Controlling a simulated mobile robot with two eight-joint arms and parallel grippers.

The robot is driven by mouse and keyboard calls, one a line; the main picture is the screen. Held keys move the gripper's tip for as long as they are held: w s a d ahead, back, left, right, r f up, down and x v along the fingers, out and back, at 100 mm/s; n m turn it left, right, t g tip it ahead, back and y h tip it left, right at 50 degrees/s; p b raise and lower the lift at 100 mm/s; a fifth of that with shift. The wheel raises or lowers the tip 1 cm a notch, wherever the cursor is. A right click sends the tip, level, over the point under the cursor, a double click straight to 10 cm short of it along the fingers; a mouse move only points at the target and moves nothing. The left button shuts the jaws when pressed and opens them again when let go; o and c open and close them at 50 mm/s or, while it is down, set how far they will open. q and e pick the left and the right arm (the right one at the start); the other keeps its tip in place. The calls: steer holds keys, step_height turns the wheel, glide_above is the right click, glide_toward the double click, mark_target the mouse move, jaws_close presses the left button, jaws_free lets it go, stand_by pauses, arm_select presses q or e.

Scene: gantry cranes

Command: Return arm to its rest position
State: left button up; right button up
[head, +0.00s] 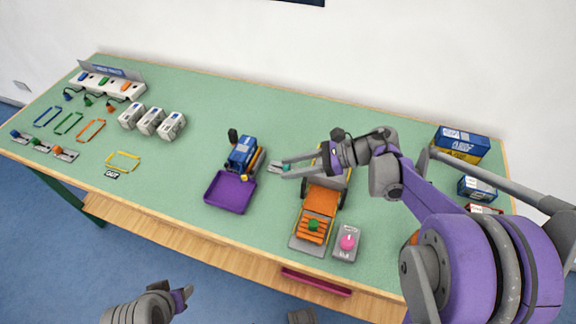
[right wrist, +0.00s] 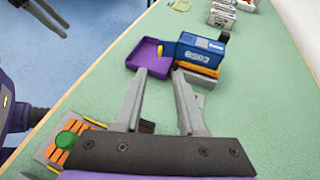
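My right gripper (head: 277,170) is over the middle of the green table, just right of a blue block-shaped unit (head: 243,155). In the right wrist view its two fingers (right wrist: 159,76) are apart with nothing held between them, pointing toward the blue unit (right wrist: 203,50). The right arm reaches in from the right across the table. My left gripper (head: 185,296) is low in the head view, off the table's front edge above the floor. Its two fingers also show in the right wrist view (right wrist: 62,28), with a gap between them and nothing held.
A purple tray (head: 231,192) adjoins the blue unit. An orange slatted device (head: 319,202) and a grey box with a pink button (head: 346,244) stand under the right arm. Boxes (head: 461,144) stand at the right end. White boxes (head: 151,121) stand left; the table's back middle is clear.

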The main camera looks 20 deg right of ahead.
stand_by(0.3)
steer(key=w+d+r+m+t+h+p, duration=0.3)
steer(key=r+m+t+h, duration=0.3)
steer(key=r+m, duration=0.5)
steer(key=w+d+r+m+t+h+p, duration=0.2)
steer(key=w+r+m+t+h+p, duration=0.15)
steer(key=r+m+t, duration=0.8)
steer(key=s+d+f+m+g+h+p, duration=0.1)
steer(key=s+d+f+m+g+h, duration=0.25)
steer(key=m, duration=0.55)
steer(key=s+d+f+m+g+h+p, duration=0.1)
steer(key=s+d+f+m+g+h, duration=0.2)
steer(key=m, duration=0.5)
steer(key=s+a+f+m+g+y+p, duration=0.1)
steer(key=s+a+f+m+g, duration=0.3)
steer(key=s, duration=0.5)
steer(key=s+a+f+m+g+y+p, duration=0.2)
steer(key=s+a+f+m+g, duration=0.3)
steer(key=s, duration=0.4)
steer(key=shift+f+m+g, duration=0.4)
steer(key=shift+f+m, duration=0.5)
steer(key=shift+m, duration=0.05)
